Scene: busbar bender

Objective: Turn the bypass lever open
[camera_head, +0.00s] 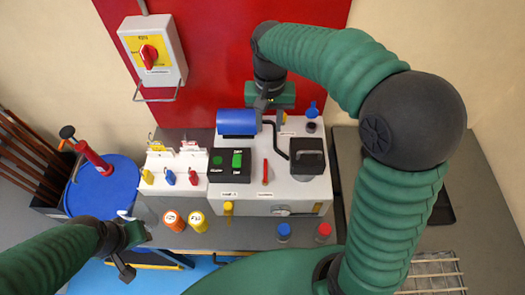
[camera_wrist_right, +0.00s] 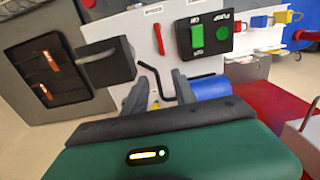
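A red lever (camera_head: 265,172) stands on the light top of the bench unit (camera_head: 312,190), between a green-and-black switch box and a black block. It also shows in the right wrist view (camera_wrist_right: 158,38). Its label is too small to read, so I cannot tell for sure that it is the bypass lever. My right gripper (camera_head: 270,110) is above the back of the unit, beside the blue cylinder. In the right wrist view its fingers (camera_wrist_right: 157,92) are apart and empty, with the lever beyond them. My left gripper (camera_head: 125,258) hangs at lower left, away from the unit; its finger gap is unclear.
A blue motor-like cylinder (camera_head: 237,122), a black bent rod (camera_head: 276,138) and a black block (camera_head: 306,158) crowd the unit's top. The switch box (camera_head: 229,166) and padlocks (camera_head: 170,177) are left. A blue drum (camera_head: 105,190) stands farther left.

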